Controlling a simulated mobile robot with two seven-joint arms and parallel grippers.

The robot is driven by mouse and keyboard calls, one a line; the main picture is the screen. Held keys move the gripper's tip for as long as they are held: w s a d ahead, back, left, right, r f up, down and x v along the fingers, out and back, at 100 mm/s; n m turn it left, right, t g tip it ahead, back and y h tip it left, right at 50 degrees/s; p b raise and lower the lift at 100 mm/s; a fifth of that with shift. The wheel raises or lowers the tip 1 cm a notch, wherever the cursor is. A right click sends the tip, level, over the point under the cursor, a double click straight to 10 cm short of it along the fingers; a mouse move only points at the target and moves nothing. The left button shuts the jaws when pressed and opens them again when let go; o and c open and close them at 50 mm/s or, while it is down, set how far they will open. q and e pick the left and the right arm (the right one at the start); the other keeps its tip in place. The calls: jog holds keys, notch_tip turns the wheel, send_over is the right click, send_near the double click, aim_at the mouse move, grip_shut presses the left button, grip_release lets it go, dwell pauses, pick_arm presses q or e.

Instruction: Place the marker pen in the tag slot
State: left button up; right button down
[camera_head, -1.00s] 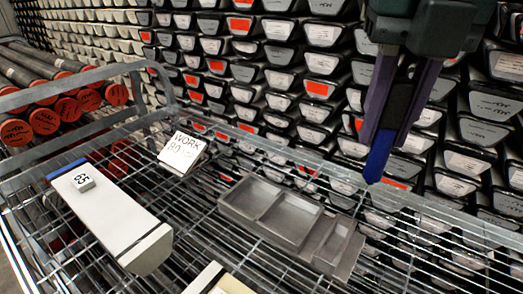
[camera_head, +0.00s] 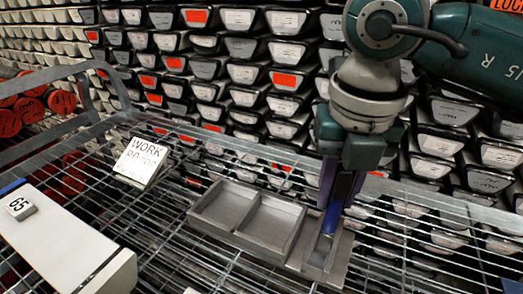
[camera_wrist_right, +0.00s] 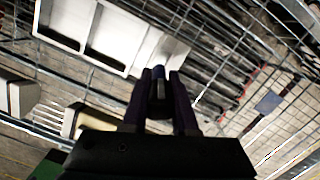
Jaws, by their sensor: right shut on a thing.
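My right gripper (camera_head: 341,192) has purple fingers and is shut on the blue marker pen (camera_head: 332,217). The pen points down, its lower end at or just above the narrow tag slot (camera_head: 318,252) at the right end of the grey metal tray (camera_head: 238,232). I cannot tell whether the pen touches the slot floor. In the right wrist view the gripper (camera_wrist_right: 160,85) is close to the tray (camera_wrist_right: 88,48), and its fingers hide most of the pen. My left gripper is not in view.
The tray lies on a wire-mesh rack (camera_head: 160,235). A white box (camera_head: 70,245) with a "65" tag (camera_head: 21,207) lies at left. A WORK card (camera_head: 140,161) stands behind the tray. Stacked core liners (camera_head: 245,75) fill the back.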

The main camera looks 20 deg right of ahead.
aim_at(331, 214)
notch_tip(331, 214, down, 4)
jog(key=shift+f, duration=0.15)
